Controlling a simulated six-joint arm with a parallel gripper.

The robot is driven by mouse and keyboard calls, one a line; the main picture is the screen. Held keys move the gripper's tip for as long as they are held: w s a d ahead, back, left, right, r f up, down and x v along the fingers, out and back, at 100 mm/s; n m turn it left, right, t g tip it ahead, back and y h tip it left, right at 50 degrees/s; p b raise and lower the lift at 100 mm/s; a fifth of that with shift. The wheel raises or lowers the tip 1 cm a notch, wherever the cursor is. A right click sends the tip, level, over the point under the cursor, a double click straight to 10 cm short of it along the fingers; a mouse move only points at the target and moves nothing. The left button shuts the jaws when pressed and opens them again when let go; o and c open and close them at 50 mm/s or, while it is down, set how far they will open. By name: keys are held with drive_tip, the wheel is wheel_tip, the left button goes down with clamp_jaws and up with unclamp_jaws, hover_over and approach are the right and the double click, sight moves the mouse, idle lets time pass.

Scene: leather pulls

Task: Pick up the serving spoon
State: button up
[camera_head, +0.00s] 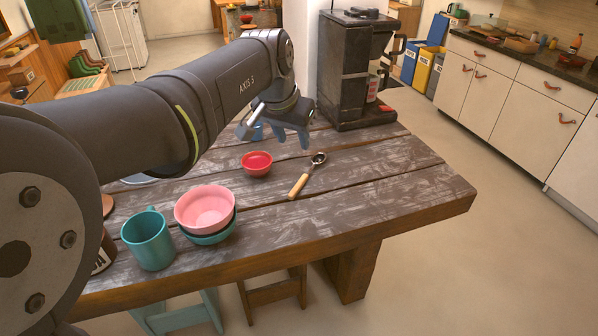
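The serving spoon (301,187) lies on the wooden table, with a light wooden handle toward the front and a dark metal bowl at the far end. Its full length shows. My gripper (292,137) hangs above the table beyond the spoon, slightly left of its bowl and apart from it. Its two fingertips show with a gap between them, and nothing is seen held there.
A red bowl (257,163) sits just left of the spoon. A pink bowl (205,208) rests in a teal bowl (212,236) beside a teal mug (149,240). A dark coffee machine (346,75) stands at the back. The table's right side is clear.

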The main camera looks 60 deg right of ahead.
hover_over(302, 179)
drive_tip(key=a, duration=0.2)
drive_tip(key=f, duration=1)
drive_tip(key=shift+s+a, duration=0.15)
drive_tip(key=shift+s, duration=0.1)
drive_tip(key=shift+a+x, duration=0.15)
drive_tip(key=shift+x, duration=1.2)
drive_tip(key=shift+a+x, duration=0.1)
drive_tip(key=shift+x, duration=1.25)
drive_tip(key=shift+w+f, duration=0.2)
clamp_jaws()
